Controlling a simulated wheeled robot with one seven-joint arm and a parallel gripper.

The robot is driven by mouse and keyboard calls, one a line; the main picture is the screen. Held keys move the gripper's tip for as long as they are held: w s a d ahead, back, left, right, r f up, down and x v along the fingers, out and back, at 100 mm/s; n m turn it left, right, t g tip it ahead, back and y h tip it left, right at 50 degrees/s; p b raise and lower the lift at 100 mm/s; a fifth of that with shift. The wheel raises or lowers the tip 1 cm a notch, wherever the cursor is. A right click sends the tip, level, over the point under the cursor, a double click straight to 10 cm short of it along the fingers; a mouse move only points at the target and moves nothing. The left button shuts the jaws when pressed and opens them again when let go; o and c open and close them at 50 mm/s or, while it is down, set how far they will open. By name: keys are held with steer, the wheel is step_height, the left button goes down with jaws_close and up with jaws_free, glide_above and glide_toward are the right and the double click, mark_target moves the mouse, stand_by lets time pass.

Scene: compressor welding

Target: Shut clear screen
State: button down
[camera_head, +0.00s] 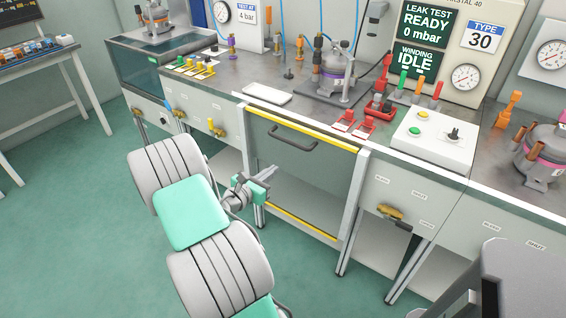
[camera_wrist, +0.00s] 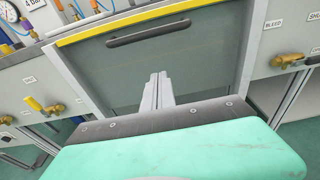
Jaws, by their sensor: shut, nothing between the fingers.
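The clear screen (camera_head: 305,175) is a see-through panel in a pale frame at the bench front, below the worktop. Yellow strips run along its top and bottom, and a dark bar handle (camera_head: 293,139) crosses its upper part. The screen (camera_wrist: 200,68) and handle (camera_wrist: 148,33) also show in the wrist view. The opening above the worktop, in front of the compressor (camera_head: 335,72), has no panel across it. My gripper (camera_head: 270,172) is in front of the screen, lower than the handle. Its fingers (camera_wrist: 158,77) are together and empty, pointing at the panel; contact cannot be told.
Brass valves (camera_head: 393,212) stick out from the bench front beside the screen. Red clamps (camera_head: 370,127), a white button box (camera_head: 432,138) and a white tray (camera_head: 263,93) are on the worktop. A side table (camera_head: 35,58) stands far left. Green floor in front is clear.

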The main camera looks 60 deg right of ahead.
steer(key=s+d+r, duration=0.1)
steer(key=d+r, duration=0.1)
steer(key=d, duration=0.7)
steer(key=shift+s+r, duration=0.25)
steer(key=shift+r, duration=0.15)
steer(key=shift+a+r, duration=0.1)
